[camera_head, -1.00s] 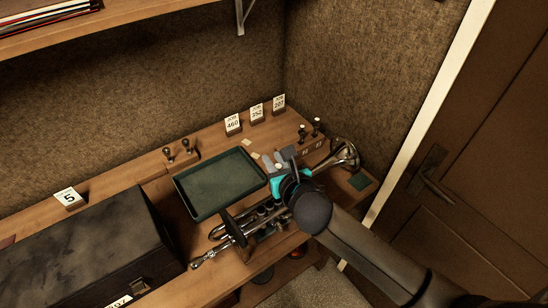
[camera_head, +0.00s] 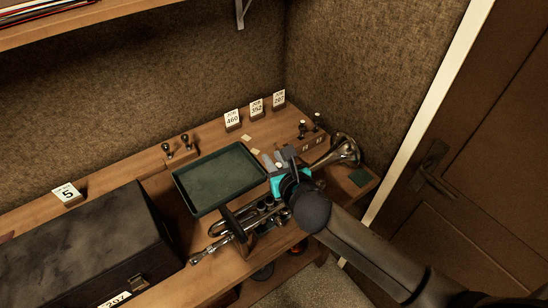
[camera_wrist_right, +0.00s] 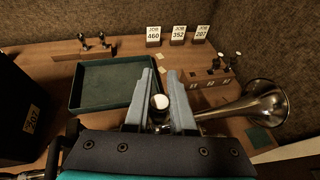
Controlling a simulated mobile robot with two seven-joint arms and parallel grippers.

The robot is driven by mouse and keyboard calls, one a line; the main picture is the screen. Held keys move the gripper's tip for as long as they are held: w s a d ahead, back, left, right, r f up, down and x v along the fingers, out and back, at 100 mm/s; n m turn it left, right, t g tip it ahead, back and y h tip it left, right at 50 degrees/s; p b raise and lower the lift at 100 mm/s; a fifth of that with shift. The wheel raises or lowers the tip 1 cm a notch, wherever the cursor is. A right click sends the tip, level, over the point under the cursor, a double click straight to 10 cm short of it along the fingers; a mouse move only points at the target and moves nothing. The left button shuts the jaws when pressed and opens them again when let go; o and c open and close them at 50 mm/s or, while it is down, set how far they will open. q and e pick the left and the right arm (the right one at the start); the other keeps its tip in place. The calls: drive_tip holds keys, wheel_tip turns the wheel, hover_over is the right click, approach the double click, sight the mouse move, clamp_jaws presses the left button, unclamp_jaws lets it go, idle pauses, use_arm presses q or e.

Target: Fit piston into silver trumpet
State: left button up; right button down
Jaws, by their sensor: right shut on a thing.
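The silver trumpet lies along the front of the bench; its bell (camera_head: 346,149) points right and its tubing (camera_head: 222,231) runs to the lower left. My right gripper (camera_head: 273,161) is over the trumpet's middle, where its arm hides part of the instrument. In the right wrist view its two grey fingers (camera_wrist_right: 160,92) are shut on a piston (camera_wrist_right: 160,101), whose pale round top shows between them. The piston's lower end is hidden, so I cannot tell whether it touches the valve casing. My left gripper is not in view.
A green tray (camera_head: 183,190) lies just behind the trumpet. A dark case (camera_head: 75,250) stands at the left. Small wooden blocks hold other pistons at the back left (camera_head: 186,142) and back right (camera_head: 317,122). Job cards (camera_head: 256,107) line the back. A dark upright support (camera_head: 236,228) crosses the trumpet.

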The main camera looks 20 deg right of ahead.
drive_tip(key=shift+f+b, duration=2.7)
drive_tip(key=shift+f, duration=1.5)
drive_tip(key=c, duration=0.7)
unclamp_jaws()
drive_tip(key=v, duration=1.5)
drive_tip(key=shift+s+p, duration=0.1)
drive_tip(key=shift+p, duration=0.3)
